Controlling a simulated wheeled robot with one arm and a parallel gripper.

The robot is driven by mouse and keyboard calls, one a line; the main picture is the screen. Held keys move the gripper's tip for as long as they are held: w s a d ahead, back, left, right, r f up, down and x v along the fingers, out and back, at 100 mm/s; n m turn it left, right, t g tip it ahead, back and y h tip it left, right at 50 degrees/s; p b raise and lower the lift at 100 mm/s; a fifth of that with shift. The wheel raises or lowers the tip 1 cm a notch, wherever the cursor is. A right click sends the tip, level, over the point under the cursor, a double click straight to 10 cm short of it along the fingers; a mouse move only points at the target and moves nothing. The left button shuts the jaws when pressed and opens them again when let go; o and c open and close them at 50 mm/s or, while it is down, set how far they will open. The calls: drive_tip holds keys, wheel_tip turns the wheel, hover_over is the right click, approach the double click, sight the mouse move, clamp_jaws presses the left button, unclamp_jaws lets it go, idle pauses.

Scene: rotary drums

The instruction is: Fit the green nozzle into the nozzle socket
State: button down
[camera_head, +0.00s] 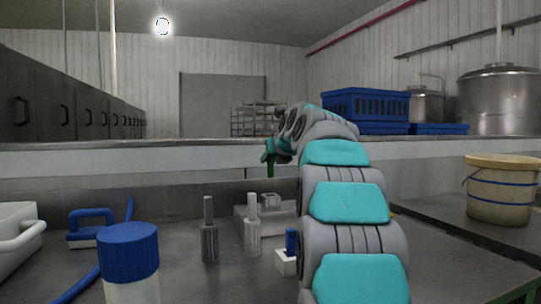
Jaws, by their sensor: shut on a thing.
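The green nozzle (270,167) shows as a small dark green upright piece below the far end of my arm. My gripper (270,150) is shut on it and holds it in the air, above and behind the bench items. My arm partly hides the gripper, so the fingers are not clear. I cannot tell for sure which item is the nozzle socket. A low grey block with a small fitting on top (270,200) stands below the nozzle, partly hidden by my arm. The nozzle appears apart from it.
Two grey upright tools (252,232) stand on the bench left of my arm. A white block with a blue top (285,262) sits beside the arm. A blue-capped container (127,255), a blue handle with hose (90,226) and a white tub (18,235) are left. A bucket (500,190) stands right.

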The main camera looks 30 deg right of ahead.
sight(272, 171)
drive_tip(key=shift+f+b, duration=0.3)
drive_tip(key=shift+f, duration=1.7)
drive_tip(key=shift+p, duration=0.6)
drive_tip(key=shift+f, duration=1.85)
drive_tip(key=shift+f, duration=0.35)
drive_tip(key=c, duration=0.6)
unclamp_jaws()
